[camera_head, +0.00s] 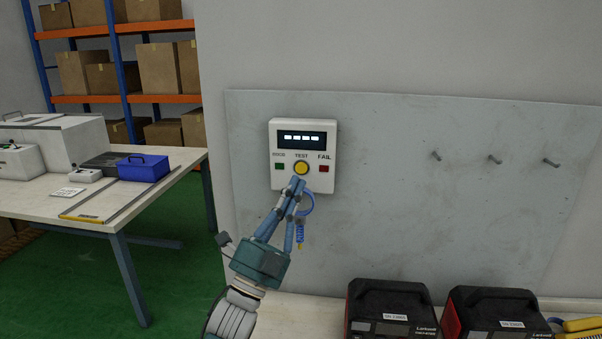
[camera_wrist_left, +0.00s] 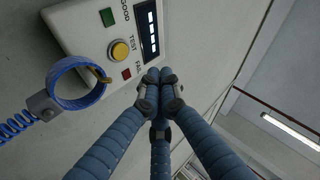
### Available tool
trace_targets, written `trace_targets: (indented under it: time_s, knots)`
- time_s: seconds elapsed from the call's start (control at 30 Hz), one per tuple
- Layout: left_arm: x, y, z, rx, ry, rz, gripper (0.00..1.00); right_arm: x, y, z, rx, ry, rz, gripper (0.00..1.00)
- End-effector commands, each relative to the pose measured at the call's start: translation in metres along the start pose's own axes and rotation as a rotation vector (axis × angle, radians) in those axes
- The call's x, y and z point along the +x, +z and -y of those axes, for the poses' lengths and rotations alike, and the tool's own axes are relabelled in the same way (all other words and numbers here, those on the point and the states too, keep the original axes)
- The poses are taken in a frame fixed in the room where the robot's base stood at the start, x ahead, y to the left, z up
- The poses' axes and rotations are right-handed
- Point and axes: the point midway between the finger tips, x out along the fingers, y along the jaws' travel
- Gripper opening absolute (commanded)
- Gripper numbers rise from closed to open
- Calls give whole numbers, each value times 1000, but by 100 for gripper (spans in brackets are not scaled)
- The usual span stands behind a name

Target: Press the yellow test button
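A white test box (camera_head: 326,138) with a lit display is mounted on a grey metal panel on the wall. Its round yellow test button (camera_head: 302,168) sits between a green button (camera_head: 280,166) and a red button (camera_head: 324,169). The left wrist view also shows the yellow button (camera_wrist_left: 120,51), unobstructed. My left gripper (camera_head: 297,183) is just below the yellow button in the head view, its fingers together and nothing between them. In the left wrist view its fingertips (camera_wrist_left: 158,78) meet beside the box's edge, apart from the button. My right gripper is not in view.
A blue ring (camera_head: 307,203) with a coiled cord hangs close beside my left fingers. Pegs (camera_head: 494,159) stick out of the panel (camera_head: 400,200) at right. Two black-and-red cases (camera_head: 388,308) (camera_head: 492,312) stand below. A table (camera_head: 150,187) is at left.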

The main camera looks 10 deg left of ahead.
Motion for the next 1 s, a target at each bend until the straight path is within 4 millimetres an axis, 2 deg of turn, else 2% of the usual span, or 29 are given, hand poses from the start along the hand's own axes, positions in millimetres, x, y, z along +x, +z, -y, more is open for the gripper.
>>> trace_targets:
  time_s: [0.03,0.17,0.43,0.57,1.0]
  knots:
    - [4,4,-7,0,-1,-1,0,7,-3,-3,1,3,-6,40]
    - [17,13,-15,0,-1,-1,0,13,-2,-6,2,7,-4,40]
    - [33,24,-25,-1,0,-1,0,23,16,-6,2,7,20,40]
    - [35,26,-26,-1,1,0,0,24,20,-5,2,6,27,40]
    - [35,26,-26,-1,0,0,0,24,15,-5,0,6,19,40]
